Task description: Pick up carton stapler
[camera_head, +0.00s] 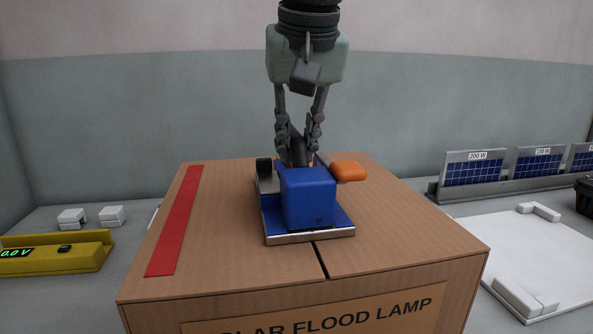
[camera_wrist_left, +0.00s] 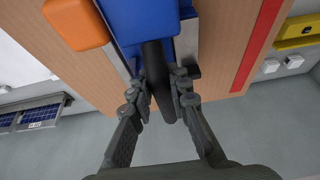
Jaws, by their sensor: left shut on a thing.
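The carton stapler (camera_head: 308,200) is a blue block on a blue and silver base, with a dark handle and an orange knob (camera_head: 348,171) on its right side. It stands on top of the cardboard box. My left gripper (camera_head: 298,130) comes down from above behind the blue block and is shut on the stapler's dark upright handle. In the left wrist view the fingers (camera_wrist_left: 158,98) lie on both sides of the black handle (camera_wrist_left: 158,75). I cannot tell whether the base is lifted off the box. My right gripper is in neither view.
The cardboard box (camera_head: 225,258) has a red strip (camera_head: 176,222) on its left top side and a centre seam. A yellow meter (camera_head: 55,253) and small white blocks lie left. Solar panels (camera_head: 473,168) in a rack and a white tray (camera_head: 530,262) are right.

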